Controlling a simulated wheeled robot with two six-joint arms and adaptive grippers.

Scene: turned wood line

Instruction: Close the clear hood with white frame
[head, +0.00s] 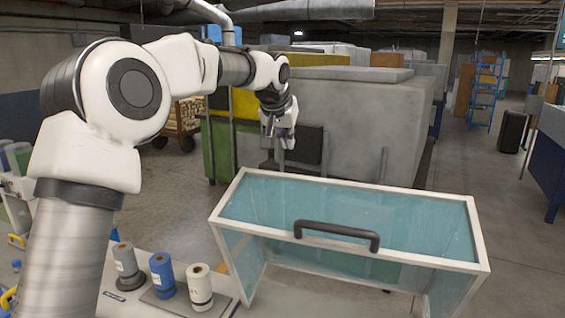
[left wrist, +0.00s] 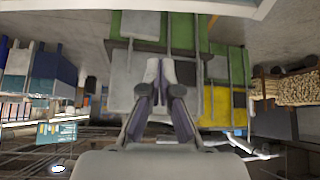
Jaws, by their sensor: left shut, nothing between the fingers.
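The clear hood with white frame (head: 472,232) is in the lower right of the head view. Its panels are tinted blue-green, and a dark handle (head: 336,235) sits on its near upper edge. The hood appears raised, its open side toward me; its lower edge is partly cut off by the frame. My left gripper (head: 281,163) points down beyond the hood's far edge, apart from the handle. The left wrist view shows its fingers (left wrist: 158,68) together with nothing between them. A pale bar crosses the top of that view; I cannot tell whether it is the hood. My right gripper is out of view.
Blue (head: 162,275), grey (head: 126,265) and cream (head: 200,286) spools stand on the bench left of the hood. A large grey machine (head: 365,120) and a green bin (head: 217,150) stand behind. Open floor (head: 510,225) lies to the right.

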